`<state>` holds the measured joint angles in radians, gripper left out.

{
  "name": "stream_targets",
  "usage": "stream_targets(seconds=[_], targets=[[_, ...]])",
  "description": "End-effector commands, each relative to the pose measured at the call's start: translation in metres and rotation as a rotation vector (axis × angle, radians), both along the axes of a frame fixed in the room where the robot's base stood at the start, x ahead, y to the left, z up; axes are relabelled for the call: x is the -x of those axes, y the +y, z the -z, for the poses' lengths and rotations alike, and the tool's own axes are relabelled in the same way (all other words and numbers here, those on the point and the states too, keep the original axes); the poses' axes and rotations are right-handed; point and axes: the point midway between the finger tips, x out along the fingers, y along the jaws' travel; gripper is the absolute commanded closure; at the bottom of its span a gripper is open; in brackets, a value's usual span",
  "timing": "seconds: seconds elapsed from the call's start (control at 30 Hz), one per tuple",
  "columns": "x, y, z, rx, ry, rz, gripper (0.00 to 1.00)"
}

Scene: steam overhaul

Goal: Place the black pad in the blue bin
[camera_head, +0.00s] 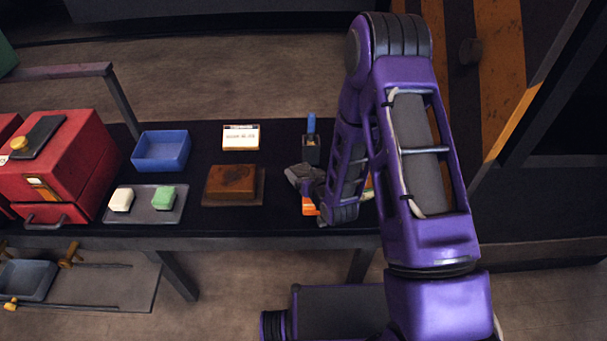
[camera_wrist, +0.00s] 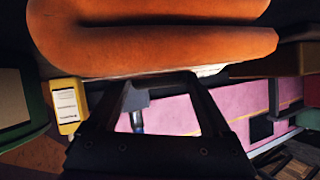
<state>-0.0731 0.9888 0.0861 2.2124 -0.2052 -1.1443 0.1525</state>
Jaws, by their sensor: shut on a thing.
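The blue bin (camera_head: 161,151) stands on the dark table at the left, beside the red chest, and looks empty. My gripper (camera_head: 302,177) is low over the right part of the table, well to the right of the bin. In the wrist view, my gripper's dark fingers (camera_wrist: 163,82) are closed in on something that I cannot make out. A large rounded orange thing (camera_wrist: 150,40) fills the top of that view, right at the fingertips. I cannot pick out the black pad for certain; dark fingers and dark surroundings blend together.
A grey tray (camera_head: 166,211) holds a white block (camera_head: 121,200) and a green block (camera_head: 163,198). A brown box (camera_head: 231,183) and a white label card (camera_head: 241,138) stand between the bin and my gripper. The red chest (camera_head: 80,160) borders the bin's left.

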Motion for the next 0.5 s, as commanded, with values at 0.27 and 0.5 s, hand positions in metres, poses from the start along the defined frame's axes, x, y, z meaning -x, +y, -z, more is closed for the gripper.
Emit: stream_targets(seconds=[0.27, 0.5], targets=[[-0.0006, -0.0002, 0.0007, 0.000, -0.002, 0.000, 0.89], [-0.0004, -0.0003, 0.0014, 0.000, -0.001, 0.000, 0.00]])
